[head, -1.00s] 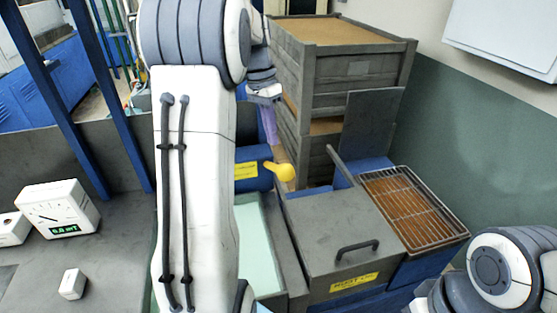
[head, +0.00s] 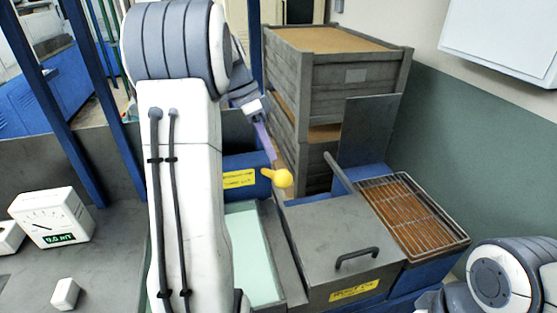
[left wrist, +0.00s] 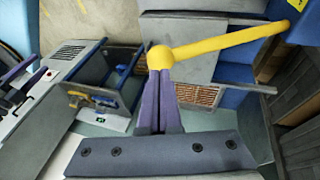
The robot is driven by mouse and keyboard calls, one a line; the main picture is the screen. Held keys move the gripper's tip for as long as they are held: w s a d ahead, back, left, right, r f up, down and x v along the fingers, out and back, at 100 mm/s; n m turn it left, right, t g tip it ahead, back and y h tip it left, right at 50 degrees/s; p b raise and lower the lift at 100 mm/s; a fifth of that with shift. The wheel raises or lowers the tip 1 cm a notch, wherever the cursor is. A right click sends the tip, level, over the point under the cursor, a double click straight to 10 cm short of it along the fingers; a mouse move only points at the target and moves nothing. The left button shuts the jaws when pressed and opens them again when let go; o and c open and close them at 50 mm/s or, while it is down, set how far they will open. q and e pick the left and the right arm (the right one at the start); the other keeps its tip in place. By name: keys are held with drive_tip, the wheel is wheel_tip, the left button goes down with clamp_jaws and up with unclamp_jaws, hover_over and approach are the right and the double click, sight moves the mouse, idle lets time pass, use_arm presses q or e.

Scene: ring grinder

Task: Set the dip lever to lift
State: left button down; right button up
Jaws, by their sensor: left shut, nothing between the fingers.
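The dip lever is a yellow rod with a round yellow knob (head: 283,178). It sticks out from a blue housing with a yellow label (head: 238,179). In the left wrist view the knob (left wrist: 161,57) is at upper middle, and its rod runs to the upper right. My left gripper (head: 271,157) is shut and empty, its purple fingers pointing down just above the knob. In the left wrist view the fingertips (left wrist: 161,72) overlap the knob's lower edge; I cannot tell whether they touch. My right gripper is out of view.
A grey lidded box with a black handle (head: 356,258) stands in front of the lever, right of a pale green tank (head: 248,255). A wire rack (head: 412,215) is at right. Stacked wooden crates (head: 340,80) stand behind. A white meter (head: 52,217) is at left.

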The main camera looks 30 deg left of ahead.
use_arm(q)
drive_tip(key=shift+p+x, duration=0.4)
drive_tip(key=shift+x, duration=1.4)
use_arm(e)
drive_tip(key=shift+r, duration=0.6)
